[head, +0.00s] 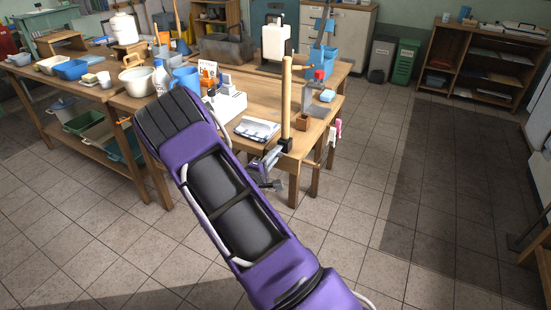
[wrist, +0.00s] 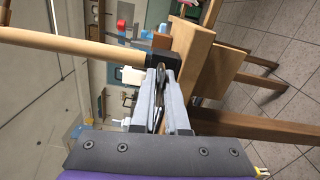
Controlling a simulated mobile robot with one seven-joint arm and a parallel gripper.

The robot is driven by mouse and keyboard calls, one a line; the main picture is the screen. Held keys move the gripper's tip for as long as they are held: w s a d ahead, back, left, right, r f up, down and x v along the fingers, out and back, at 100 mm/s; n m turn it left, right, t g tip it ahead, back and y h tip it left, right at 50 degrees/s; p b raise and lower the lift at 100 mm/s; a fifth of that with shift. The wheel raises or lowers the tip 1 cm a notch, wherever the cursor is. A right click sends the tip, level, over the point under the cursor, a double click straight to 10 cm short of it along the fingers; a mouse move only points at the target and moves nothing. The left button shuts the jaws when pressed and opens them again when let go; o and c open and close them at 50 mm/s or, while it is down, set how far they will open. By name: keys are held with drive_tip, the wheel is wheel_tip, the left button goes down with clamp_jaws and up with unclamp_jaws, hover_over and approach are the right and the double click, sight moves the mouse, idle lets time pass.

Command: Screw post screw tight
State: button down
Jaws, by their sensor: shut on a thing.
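The wooden post (head: 286,100) stands upright at the near edge of the workbench, its foot in a black bracket (head: 286,145). In the wrist view the picture is turned, so the post (wrist: 70,42) lies across the upper left, with the black bracket (wrist: 155,60) at its end. My gripper (wrist: 161,74) is shut at the bracket, with a thin metal part of the post screw (wrist: 159,98) between its grey fingers. The fingers hide most of the screw.
The workbench (head: 258,105) holds a white box (head: 226,103), folded cloths (head: 257,129), a blue caddy (head: 322,58) and a blue sponge (head: 327,96). Pink and white items (head: 335,131) hang at its right edge. A wooden shelf (head: 480,65) stands far right. Tiled floor is clear right.

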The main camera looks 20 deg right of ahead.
drive_tip(key=shift+m, duration=0.6)
drive_tip(key=c, duration=1)
unclamp_jaws()
drive_tip(key=shift+o, duration=0.2)
drive_tip(key=shift+a, duration=0.1)
drive_tip(key=v, duration=1.7)
drive_tip(key=shift+s, duration=0.15)
